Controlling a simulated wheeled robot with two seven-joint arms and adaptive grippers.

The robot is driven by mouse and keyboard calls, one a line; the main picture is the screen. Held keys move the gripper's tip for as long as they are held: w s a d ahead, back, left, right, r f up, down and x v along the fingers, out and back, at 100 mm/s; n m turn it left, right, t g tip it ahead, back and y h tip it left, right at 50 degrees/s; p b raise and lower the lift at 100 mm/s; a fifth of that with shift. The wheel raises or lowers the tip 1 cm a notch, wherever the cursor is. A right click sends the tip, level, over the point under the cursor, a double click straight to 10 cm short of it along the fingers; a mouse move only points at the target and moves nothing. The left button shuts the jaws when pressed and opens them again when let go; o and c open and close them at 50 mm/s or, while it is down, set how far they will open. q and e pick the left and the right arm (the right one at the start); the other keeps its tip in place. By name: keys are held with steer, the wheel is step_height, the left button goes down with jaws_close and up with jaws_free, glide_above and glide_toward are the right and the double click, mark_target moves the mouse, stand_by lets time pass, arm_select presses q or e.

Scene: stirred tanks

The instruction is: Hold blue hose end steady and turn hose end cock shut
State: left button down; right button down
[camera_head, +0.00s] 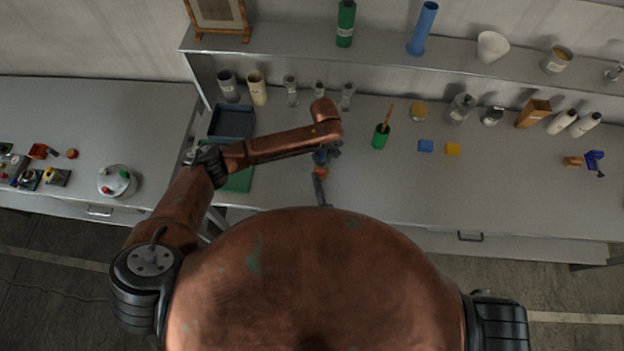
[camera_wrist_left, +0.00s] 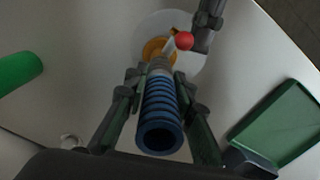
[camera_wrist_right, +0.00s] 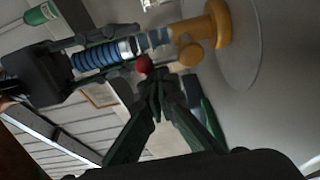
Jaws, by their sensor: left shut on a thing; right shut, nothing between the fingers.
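The blue ribbed hose end (camera_wrist_left: 160,125) lies between the fingers of my left gripper (camera_wrist_left: 160,100), which is shut on it. It also shows in the right wrist view (camera_wrist_right: 100,54). Beyond its silver collar is a yellow-orange fitting (camera_wrist_left: 157,48); this stands on a pale round base (camera_wrist_right: 245,75). The cock's red ball knob (camera_wrist_left: 184,41) sticks out to the side of the fitting on a short lever. My right gripper (camera_wrist_right: 155,88) is shut and empty, its tips close to the red knob (camera_wrist_right: 145,64); I cannot tell if they touch. The head view shows the fitting (camera_head: 321,172) small.
A green tray (camera_wrist_left: 285,125) and a dark blue bin (camera_head: 232,122) are left of the work spot in the head view. A green cup (camera_head: 381,136) and blue and yellow blocks (camera_head: 426,146) stand to the right. Bench front there is clear.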

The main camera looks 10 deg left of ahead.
steer(key=shift+r+m, duration=0.1)
steer(key=shift+m, duration=0.3)
